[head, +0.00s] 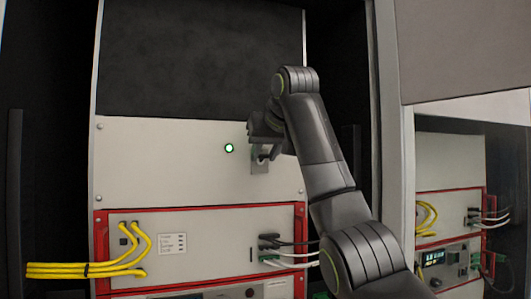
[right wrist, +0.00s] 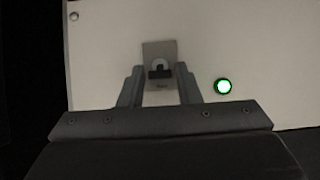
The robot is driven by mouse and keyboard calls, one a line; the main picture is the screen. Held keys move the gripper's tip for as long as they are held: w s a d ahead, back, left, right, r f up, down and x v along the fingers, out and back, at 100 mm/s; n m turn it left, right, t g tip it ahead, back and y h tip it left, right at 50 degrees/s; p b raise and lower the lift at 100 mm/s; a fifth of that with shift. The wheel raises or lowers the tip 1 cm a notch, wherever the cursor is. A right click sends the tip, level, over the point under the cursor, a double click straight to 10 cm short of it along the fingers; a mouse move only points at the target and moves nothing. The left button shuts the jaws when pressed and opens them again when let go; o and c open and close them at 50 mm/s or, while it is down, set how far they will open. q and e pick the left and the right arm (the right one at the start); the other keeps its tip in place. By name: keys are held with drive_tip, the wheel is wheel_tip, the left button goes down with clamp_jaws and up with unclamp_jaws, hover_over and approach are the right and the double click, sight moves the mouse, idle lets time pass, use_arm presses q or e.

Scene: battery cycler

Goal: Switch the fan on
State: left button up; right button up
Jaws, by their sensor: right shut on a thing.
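The fan switch is a small grey plate (head: 259,167) on the pale upper panel in the head view, partly hidden by my right gripper (head: 262,150). In the right wrist view the switch plate (right wrist: 158,48) carries a dark toggle or knob (right wrist: 160,73) with a pale rounded part above it. My right gripper (right wrist: 159,76) has its two fingers on either side of this dark part and is shut on it. The exact contact is hard to make out. A green indicator light (head: 229,148) beside the switch is lit, and it also glows in the right wrist view (right wrist: 223,87). My left gripper is out of view.
Below the panel is a red-framed unit (head: 200,226) with yellow cables (head: 85,269) at left and black and white leads at right. A grey cabinet post (head: 388,130) stands right of the bay, with another rack (head: 450,225) beyond it.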

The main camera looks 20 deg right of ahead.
drive_tip(key=o, duration=1)
drive_tip(key=shift+s+r, duration=0.1)
drive_tip(key=shift+s, duration=0.1)
drive_tip(key=b+v, duration=0.5)
drive_tip(key=v, duration=1.2)
drive_tip(key=shift+w, duration=0.1)
